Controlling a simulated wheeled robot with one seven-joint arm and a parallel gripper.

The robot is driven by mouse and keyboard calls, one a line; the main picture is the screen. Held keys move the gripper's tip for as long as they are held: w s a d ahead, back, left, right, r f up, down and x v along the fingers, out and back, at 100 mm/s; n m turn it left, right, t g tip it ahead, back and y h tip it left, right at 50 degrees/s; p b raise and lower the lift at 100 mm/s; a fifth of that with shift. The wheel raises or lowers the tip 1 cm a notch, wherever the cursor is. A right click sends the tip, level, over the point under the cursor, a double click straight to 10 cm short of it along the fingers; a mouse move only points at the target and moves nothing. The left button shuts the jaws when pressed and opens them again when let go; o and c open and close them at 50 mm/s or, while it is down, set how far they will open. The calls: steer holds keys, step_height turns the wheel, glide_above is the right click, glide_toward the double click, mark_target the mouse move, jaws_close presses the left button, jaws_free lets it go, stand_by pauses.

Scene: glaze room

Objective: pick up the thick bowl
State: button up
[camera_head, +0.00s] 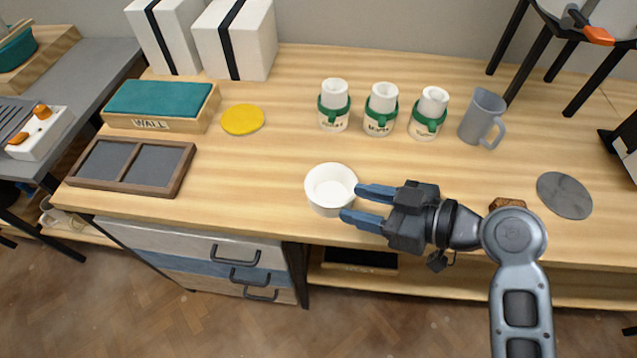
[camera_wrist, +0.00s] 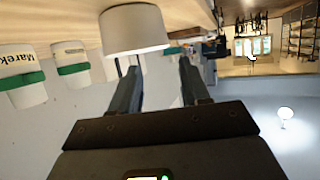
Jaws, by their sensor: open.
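The thick bowl is a white, round, empty bowl (camera_head: 331,205) standing upright on the wooden bench, near its front edge. My gripper (camera_head: 352,203) comes in from the right, with its blue fingers apart. The fingertips are at the bowl's right side, at or very close to its wall, and nothing is between them. In the wrist view the bowl (camera_wrist: 134,30) shows upside down just beyond the fingertips of my gripper (camera_wrist: 158,66). I cannot tell whether the fingertips touch it.
Several items share the bench (camera_head: 250,185): three white jars with green bands (camera_head: 379,118), a grey mug (camera_head: 482,117), a yellow disc (camera_head: 243,119), a two-part dark tray (camera_head: 131,165), a WALL box (camera_head: 160,104) and a grey disc (camera_head: 564,195). The bench is clear left of the bowl.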

mark_target(316, 198)
steer(key=x, duration=0.2)
steer(key=p+x, duration=0.1)
steer(key=x, duration=0.3)
steer(key=shift+s+a+p, duration=0.25)
steer(key=shift+s+p, duration=0.05)
steer(key=shift+w+a+f, duration=0.2)
steer(key=shift+a+f, duration=0.05)
steer(key=shift+a, duration=0.1)
steer(key=shift+c, duration=0.4)
jaws_close()
